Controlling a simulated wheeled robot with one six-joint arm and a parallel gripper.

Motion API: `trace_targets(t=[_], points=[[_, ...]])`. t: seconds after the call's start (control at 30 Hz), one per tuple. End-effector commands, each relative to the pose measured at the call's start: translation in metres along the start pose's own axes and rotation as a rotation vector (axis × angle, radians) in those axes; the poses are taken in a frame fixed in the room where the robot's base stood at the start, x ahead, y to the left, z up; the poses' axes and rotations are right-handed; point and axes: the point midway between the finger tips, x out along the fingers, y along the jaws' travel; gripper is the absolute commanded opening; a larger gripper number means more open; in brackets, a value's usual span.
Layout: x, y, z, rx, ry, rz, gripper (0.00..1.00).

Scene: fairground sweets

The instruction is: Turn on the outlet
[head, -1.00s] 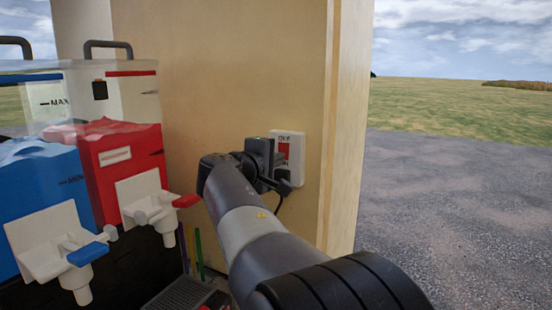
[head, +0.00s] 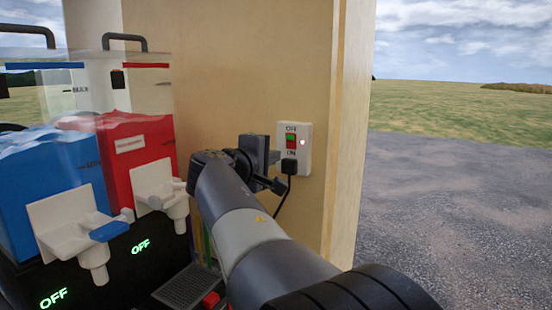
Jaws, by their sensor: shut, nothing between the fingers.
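The outlet (head: 306,158) is a white plate on the beige wall panel, marked OFF above and ON below. Its rocker switch (head: 290,141) shows green above red, and a small red light glows beside it. A black plug (head: 289,166) sits in its lower part, with a cord hanging down. My gripper (head: 277,185) is shut and empty, just left of and below the outlet. It looks apart from the switch; its distance from the wall and cord is hard to tell.
A slush machine with blue (head: 60,185) and red (head: 138,150) tanks stands close on the left, its taps jutting forward. Its black base shows green OFF displays (head: 140,247). The panel's edge (head: 345,150) is right of the outlet; open gravel (head: 450,210) lies beyond.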

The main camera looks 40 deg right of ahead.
Motion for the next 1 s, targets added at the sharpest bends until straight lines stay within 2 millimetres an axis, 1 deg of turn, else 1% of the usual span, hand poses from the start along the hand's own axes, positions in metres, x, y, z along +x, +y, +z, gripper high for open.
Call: trace_targets(t=[0.03, 0.3, 0.4, 0.5, 0.7, 1.0], points=[[-0.009, -0.004, -0.001, 0.001, 0.004, 0.001, 0.0], [-0.052, -0.015, -0.001, 0.0, 0.004, 0.001, 0.0], [-0.066, -0.018, -0.001, -0.001, 0.003, 0.001, 0.0], [-0.075, -0.019, -0.001, 0.0, 0.002, 0.001, 0.0], [-0.082, -0.021, 0.0, -0.001, 0.0, 0.0, 0.0], [-0.082, -0.021, 0.0, -0.001, -0.001, 0.0, 0.0]])
